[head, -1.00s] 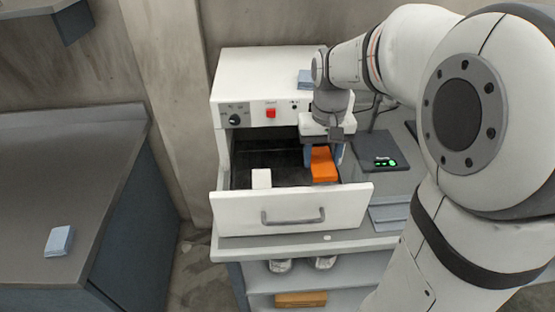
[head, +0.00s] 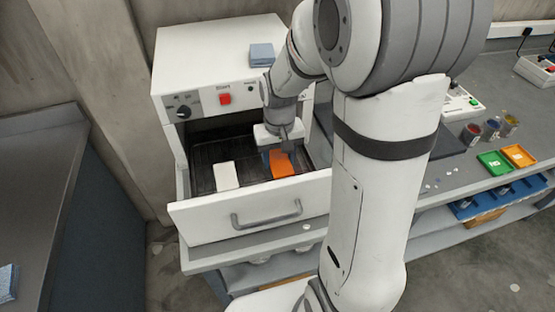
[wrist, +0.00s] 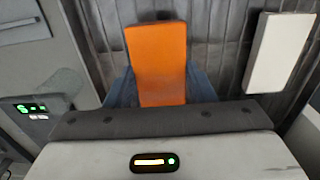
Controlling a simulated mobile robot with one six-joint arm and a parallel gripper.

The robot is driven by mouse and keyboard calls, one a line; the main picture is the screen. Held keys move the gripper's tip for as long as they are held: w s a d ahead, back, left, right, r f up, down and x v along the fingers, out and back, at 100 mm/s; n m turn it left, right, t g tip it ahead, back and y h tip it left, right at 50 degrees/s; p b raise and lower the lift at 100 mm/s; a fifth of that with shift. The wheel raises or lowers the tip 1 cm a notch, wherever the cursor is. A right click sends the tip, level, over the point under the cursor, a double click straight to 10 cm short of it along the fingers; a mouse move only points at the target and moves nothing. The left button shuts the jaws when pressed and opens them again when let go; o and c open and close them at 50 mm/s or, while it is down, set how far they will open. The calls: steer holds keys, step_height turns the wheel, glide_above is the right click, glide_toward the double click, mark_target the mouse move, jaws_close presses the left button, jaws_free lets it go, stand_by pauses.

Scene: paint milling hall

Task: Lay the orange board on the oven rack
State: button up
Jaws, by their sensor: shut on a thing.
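The orange board (head: 283,164) is in the open oven drawer, at its right side. My gripper (head: 283,148) points down and is shut on it. In the wrist view the orange board (wrist: 157,55) sits between the two blue fingers (wrist: 160,88). The oven rack (head: 203,155) is the dark slatted floor of the drawer; it also shows in the wrist view (wrist: 215,40). A white board (head: 227,175) lies on the rack to the left of the orange one, with a gap between them. I cannot tell whether the orange board touches the rack.
The drawer's white front (head: 250,213) with a grey handle stands out toward me. Green (head: 494,161) and orange (head: 518,155) trays and several jars stand on the right bench. My arm hides part of the bench.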

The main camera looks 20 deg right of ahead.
mark_target(279, 161)
steer(key=shift+f, duration=0.8)
steer(key=shift+f, duration=0.25)
steer(key=o, duration=1)
steer(key=shift+r, duration=0.1)
step_height(279, 161, up, 12)
steer(key=shift+r, duration=0.2)
